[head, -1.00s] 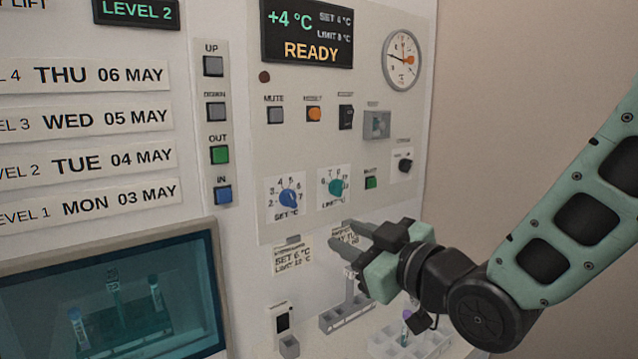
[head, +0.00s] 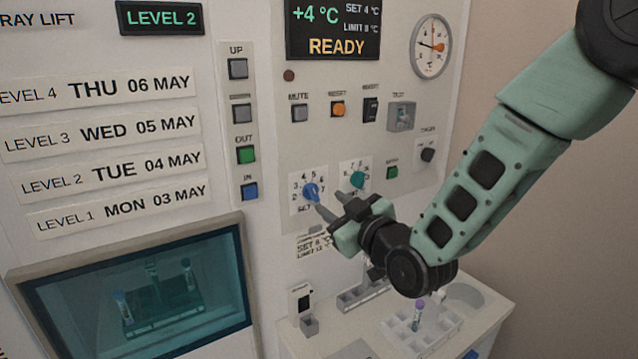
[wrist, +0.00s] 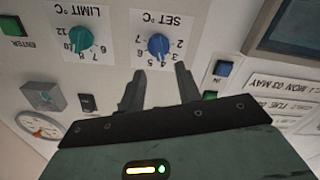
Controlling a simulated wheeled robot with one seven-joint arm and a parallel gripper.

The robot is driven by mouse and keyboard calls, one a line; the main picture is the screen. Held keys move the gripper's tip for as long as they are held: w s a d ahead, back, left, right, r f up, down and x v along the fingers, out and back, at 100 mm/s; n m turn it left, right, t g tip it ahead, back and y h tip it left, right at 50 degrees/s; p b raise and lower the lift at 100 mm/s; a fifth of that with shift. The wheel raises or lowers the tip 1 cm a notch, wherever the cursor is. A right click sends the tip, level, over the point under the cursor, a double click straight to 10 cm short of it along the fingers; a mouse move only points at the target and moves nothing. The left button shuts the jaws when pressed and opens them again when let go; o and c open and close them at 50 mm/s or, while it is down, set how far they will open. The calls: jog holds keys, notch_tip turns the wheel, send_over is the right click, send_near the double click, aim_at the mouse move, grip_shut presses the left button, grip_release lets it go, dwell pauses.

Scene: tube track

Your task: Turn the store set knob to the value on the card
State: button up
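The blue SET °C knob (head: 311,192) sits on a white dial plate on the panel. It also shows in the wrist view (wrist: 158,46), upside down, just beyond the fingertips. My gripper (head: 334,204) is open and empty, just in front of and below the knob; its two fingers show apart in the wrist view (wrist: 159,70). The fingers do not appear to touch the knob. The card (head: 312,246) below reads SET 6 °C and a LIMIT value that is hard to read; my gripper partly covers it. The display (head: 333,28) reads +4 °C, SET 4 °C, READY.
The teal LIMIT °C knob (head: 357,179) is close beside the SET knob, near my right finger. Buttons and switches line the panel above, including an orange one (head: 338,109). A tube rack (head: 425,325) with a tube stands on the ledge below.

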aim_at(315, 192)
jog(key=p+x, duration=0.2)
jog(key=x, duration=0.4)
jog(key=shift+c, duration=0.3)
grip_shut()
